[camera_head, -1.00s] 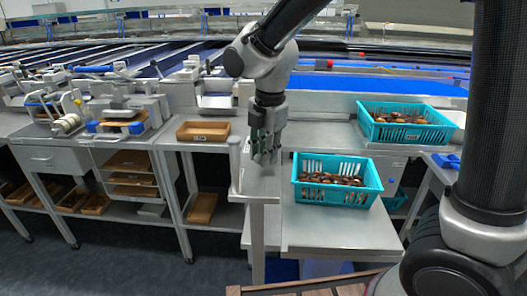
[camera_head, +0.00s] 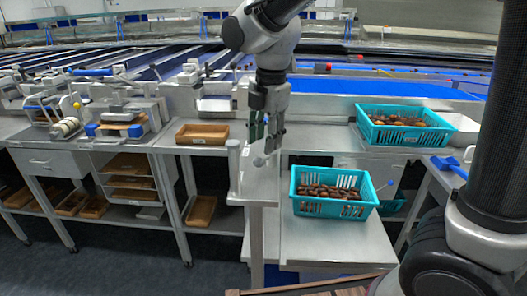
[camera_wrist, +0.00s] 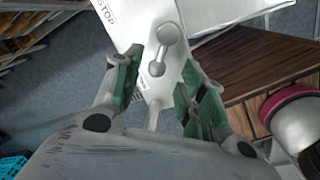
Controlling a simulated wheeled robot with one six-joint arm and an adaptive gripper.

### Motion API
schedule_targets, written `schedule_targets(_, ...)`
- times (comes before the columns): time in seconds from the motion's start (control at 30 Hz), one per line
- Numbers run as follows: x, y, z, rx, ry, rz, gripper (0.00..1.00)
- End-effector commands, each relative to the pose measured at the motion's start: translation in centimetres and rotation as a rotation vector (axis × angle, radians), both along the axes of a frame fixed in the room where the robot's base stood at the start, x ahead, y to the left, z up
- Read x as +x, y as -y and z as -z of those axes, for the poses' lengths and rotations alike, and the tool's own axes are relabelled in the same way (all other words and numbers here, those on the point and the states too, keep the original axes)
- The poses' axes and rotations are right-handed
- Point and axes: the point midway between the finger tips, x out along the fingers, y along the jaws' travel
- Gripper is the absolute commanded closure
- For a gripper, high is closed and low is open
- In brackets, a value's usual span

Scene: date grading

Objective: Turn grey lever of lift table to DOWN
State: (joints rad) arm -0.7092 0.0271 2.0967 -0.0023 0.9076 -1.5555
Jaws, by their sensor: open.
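The grey lever (camera_wrist: 163,50) with rounded ends sits on a pale panel (camera_wrist: 128,18) in the wrist view. The word STOP is printed at the panel's upper left; I cannot read a DOWN mark. In the head view the lever's small grey knob (camera_head: 259,161) shows on the narrow steel stand (camera_head: 258,190). My gripper (camera_head: 266,148) is open just above it, fingers pointing down. In the wrist view the green-padded fingers of my gripper (camera_wrist: 160,80) stand on either side of the lever's lower end, without visible contact. The depth gap is unclear.
A teal crate of dates (camera_head: 335,205) stands on a low steel table (camera_head: 340,243) right of the stand. Another teal crate (camera_head: 405,138) stands behind it. A brown tray (camera_head: 202,140) lies on the left bench. A wooden surface (camera_wrist: 262,65) shows right of the panel.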

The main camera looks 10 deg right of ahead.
Motion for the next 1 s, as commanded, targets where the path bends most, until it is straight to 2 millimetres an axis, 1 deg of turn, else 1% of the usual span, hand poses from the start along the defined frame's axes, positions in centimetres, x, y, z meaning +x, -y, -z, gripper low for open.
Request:
schedule_targets(0.03, -0.1, 0.1, -1.2, 0.003, 0.004, 0.000, 0.59)
schedule_targets(0.2, -0.4, 0.3, -4.5, 0.001, 0.002, 0.000, 0.59)
schedule_targets(0.3, -0.5, 0.4, -5.8, 0.001, 0.001, 0.000, 0.59)
schedule_targets(0.4, -0.6, 0.5, -6.4, 0.000, 0.000, 0.000, 0.59)
schedule_targets(0.77, -0.6, 0.5, -6.6, 0.000, -0.001, 0.010, 0.59)
schedule_targets(0.87, -0.6, 0.5, -6.6, 0.009, -0.006, 0.095, 0.59)
schedule_targets(0.93, -0.5, 0.4, -6.6, 0.023, -0.012, 0.222, 0.59)
schedule_targets(1.0, -1.0, 0.8, -5.6, 0.025, -0.034, 0.392, 0.59)
